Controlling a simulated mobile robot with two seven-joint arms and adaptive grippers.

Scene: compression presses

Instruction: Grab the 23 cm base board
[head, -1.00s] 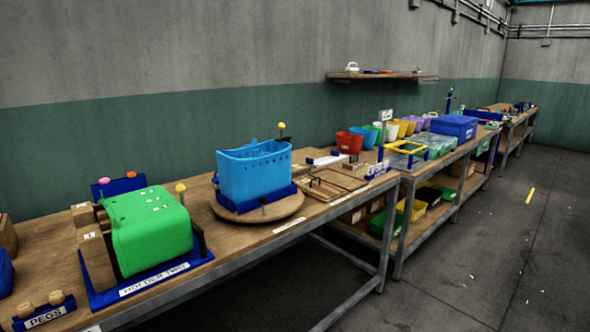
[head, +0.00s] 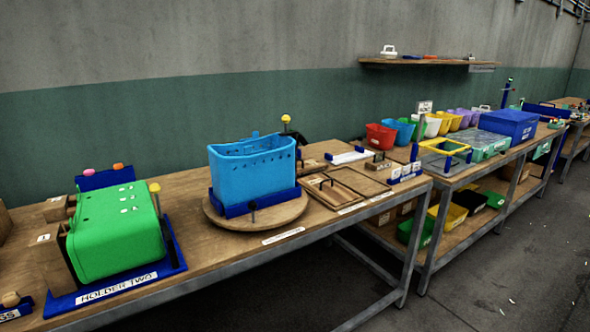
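Two flat wooden boards lie on the near bench, right of the blue bin. The left board (head: 327,193) has a raised frame or handle-like parts on it, and the right board (head: 358,181) looks plain. Small white labels lie along the bench edge by them, too small to read. I cannot tell which board is the 23 cm one. Neither of my grippers is in view.
A blue bin (head: 252,172) stands on a round wooden turntable (head: 290,218). Coloured buckets (head: 380,138) stand farther right.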

